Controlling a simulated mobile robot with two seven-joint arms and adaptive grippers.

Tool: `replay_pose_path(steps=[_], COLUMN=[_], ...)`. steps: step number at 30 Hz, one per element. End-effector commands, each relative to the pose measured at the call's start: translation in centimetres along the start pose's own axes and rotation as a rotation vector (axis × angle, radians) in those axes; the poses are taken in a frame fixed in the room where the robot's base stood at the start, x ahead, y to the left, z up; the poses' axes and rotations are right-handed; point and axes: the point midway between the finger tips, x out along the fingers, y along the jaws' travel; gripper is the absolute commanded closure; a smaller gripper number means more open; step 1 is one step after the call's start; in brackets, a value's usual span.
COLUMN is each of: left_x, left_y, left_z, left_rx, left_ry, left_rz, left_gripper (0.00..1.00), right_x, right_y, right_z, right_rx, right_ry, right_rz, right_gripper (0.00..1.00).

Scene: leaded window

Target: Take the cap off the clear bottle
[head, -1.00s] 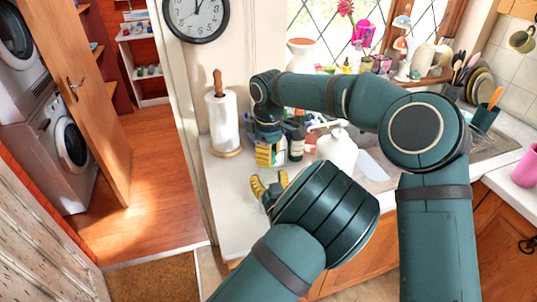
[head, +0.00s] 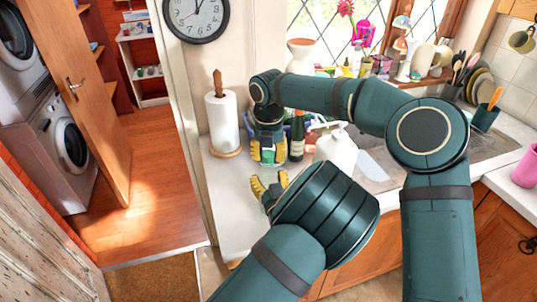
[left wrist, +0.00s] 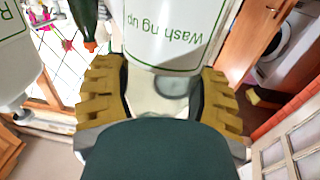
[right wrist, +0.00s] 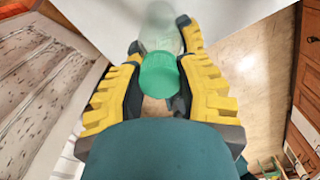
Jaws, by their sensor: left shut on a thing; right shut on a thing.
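A green cap (right wrist: 158,75) shows between the fingers of my right gripper (right wrist: 160,85), which is shut on it. The see-through body of the clear bottle (right wrist: 160,30) shows just beyond the cap; I cannot tell whether the cap still touches it. In the head view my right gripper (head: 268,150) is above and behind my left gripper (head: 269,187). My left gripper (left wrist: 160,75) appears shut on the clear bottle. The grippers hide most of the bottle in the head view.
A dark bottle (head: 297,140) and a white pump bottle (head: 337,150) stand just right of the grippers. A paper towel roll (head: 222,122) stands to their left. The counter (head: 230,195) is bare at its left front.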

Motion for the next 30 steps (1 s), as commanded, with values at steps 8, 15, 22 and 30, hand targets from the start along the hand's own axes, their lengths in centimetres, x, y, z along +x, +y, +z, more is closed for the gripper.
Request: replay_pose_path(steps=[8,15,22,30], left_x=[0.01,0.01,0.01,0.0], left_y=[0.0,0.0,0.0,0.0], left_z=[0.0,0.0,0.0,-0.01], left_rx=[0.0,0.0,0.0,0.0], left_ry=[0.0,0.0,0.0,0.0], left_rz=[0.0,0.0,0.0,0.0], left_gripper=[1.0,1.0,1.0,1.0], right_x=[0.02,0.02,0.02,-0.25], right_y=[0.0,0.0,0.0,0.0], right_z=[-0.03,-0.04,-0.03,-0.01], right_rx=[-0.378,-0.374,-0.372,-0.371], right_ry=[0.001,0.002,0.001,0.001], right_rz=[0.0,0.0,0.0,0.0], right_gripper=[1.0,1.0,1.0,1.0])
